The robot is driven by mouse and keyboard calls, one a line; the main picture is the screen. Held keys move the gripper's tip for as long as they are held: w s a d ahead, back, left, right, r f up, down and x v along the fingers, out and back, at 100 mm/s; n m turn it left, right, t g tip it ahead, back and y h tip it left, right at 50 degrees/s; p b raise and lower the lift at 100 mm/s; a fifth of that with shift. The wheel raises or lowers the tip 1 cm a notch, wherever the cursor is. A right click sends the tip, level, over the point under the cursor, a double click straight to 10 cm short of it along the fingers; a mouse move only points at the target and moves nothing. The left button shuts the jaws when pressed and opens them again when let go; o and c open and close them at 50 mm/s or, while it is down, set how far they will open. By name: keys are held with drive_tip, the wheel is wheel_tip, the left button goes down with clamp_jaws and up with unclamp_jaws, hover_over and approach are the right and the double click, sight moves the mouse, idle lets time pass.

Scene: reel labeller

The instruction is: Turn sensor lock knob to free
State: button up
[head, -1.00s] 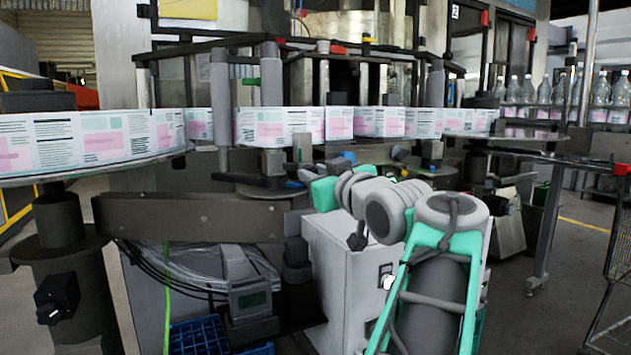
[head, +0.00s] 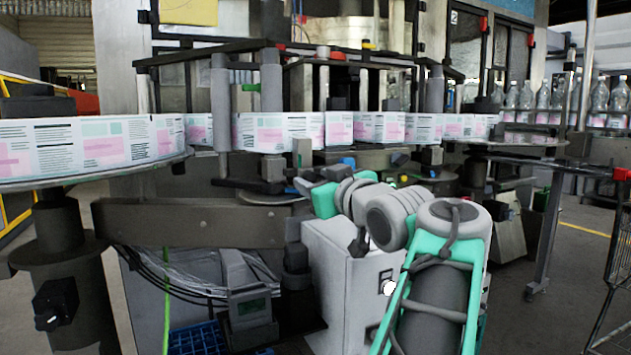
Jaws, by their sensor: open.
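My arm reaches from the lower right toward the labeller, and its far end, my gripper (head: 303,187), is small and partly hidden behind my own wrist. Its jaws look apart, with nothing seen between them. It is just in front of the dark fittings below the label band. No part is clearly marked as the sensor lock knob. A black knob with a white mark (head: 47,319) sits on a dark box at the lower left, well away from my gripper.
A curved label band (head: 290,132) crosses the machine. A dark horizontal beam (head: 190,220) runs below it at left. A grey cabinet (head: 335,275) stands behind my forearm. Bottles (head: 600,95) and a wire cart (head: 612,270) are at right, with open floor between.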

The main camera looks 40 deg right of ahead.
drive_tip(key=p+v, duration=0.1)
drive_tip(key=v, duration=0.6)
drive_tip(key=shift+s, duration=0.3)
drive_tip(key=shift+a+r, duration=0.1)
